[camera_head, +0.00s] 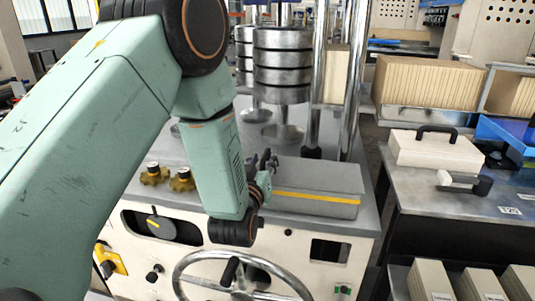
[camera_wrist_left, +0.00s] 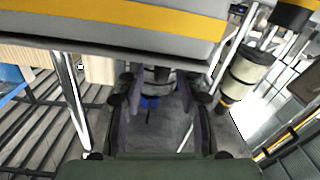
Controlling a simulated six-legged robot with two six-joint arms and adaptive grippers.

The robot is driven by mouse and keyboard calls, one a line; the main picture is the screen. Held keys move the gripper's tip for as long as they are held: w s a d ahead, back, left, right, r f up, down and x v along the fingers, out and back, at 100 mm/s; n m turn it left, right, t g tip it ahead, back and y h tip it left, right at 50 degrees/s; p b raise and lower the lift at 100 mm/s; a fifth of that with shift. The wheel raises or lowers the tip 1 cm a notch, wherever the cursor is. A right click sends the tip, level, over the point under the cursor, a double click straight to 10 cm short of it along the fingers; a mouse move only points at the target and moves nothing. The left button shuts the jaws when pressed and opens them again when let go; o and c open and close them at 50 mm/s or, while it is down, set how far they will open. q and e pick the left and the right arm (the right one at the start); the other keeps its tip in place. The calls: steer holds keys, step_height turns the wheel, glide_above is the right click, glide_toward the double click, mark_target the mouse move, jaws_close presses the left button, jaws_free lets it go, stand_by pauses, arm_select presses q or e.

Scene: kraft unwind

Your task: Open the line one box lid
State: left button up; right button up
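A grey box (camera_head: 318,190) with a yellow stripe along its front sits on top of the machine in the head view; its lid looks shut. I take it for the line one box. In the left wrist view the box's striped side (camera_wrist_left: 150,22) fills the top of the picture. My left gripper (camera_head: 266,172) is at the left end of the box, partly hidden by my own wrist. In the left wrist view the left gripper (camera_wrist_left: 160,98) has its fingers apart with nothing between them. I cannot tell whether it touches the box. My right gripper is not in view.
The machine's top (camera_head: 185,150) carries steel discs (camera_head: 283,65) and upright posts behind the box. A handwheel (camera_head: 240,280) and brass knobs (camera_head: 182,180) are at the front. A side table (camera_head: 430,185) at right holds a white case (camera_head: 435,150) with a black handle.

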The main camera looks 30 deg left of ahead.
arm_select(q)
steer(key=x, duration=0.3)
steer(key=shift+w+f, duration=0.1)
steer(key=shift+w, duration=0.05)
steer(key=shift+w+a, duration=0.25)
steer(key=shift+a, duration=0.1)
steer(key=shift+d, duration=0.3)
steer(key=shift+a, duration=0.2)
steer(key=c, duration=0.6)
steer(key=shift+w+d, duration=0.1)
steer(key=shift+d, duration=0.05)
jaws_close()
